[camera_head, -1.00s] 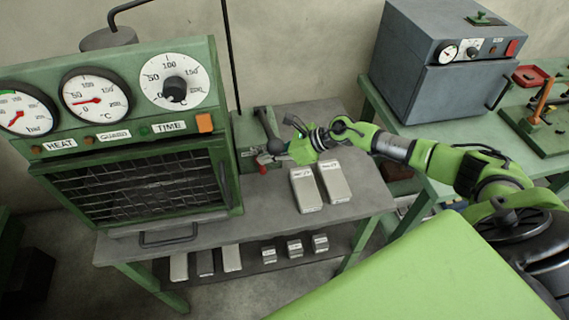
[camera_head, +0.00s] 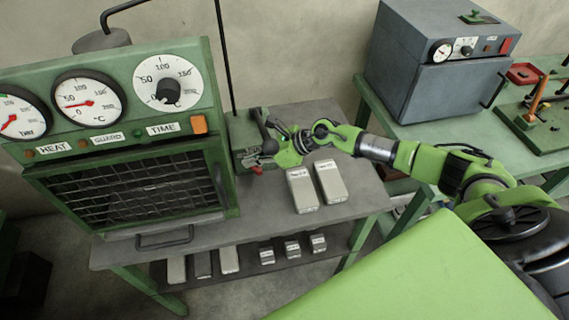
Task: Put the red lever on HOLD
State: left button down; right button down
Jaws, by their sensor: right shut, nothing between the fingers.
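The red lever (camera_head: 257,170) shows as a small red tip low on the front of a green box, right beside the big green press. Its HOLD marking is too small to read, so I cannot tell which position the lever is in. My right gripper (camera_head: 268,158) reaches in from the right, with its fingers shut and nothing between them. The fingertips are just above and right of the red tip. I cannot tell whether they touch it. The gripper partly hides the box front. My left gripper is not in view.
The green press (camera_head: 228,165) has a grille guard, gauges and a TIME dial (camera_head: 168,82). Two pale blocks (camera_head: 304,190) stand on the grey bench below my right arm. A dark lever stands above the box. A grey oven (camera_head: 437,80) sits on the bench at right.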

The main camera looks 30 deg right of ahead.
jog(key=v, duration=1.2)
dwell(0.5)
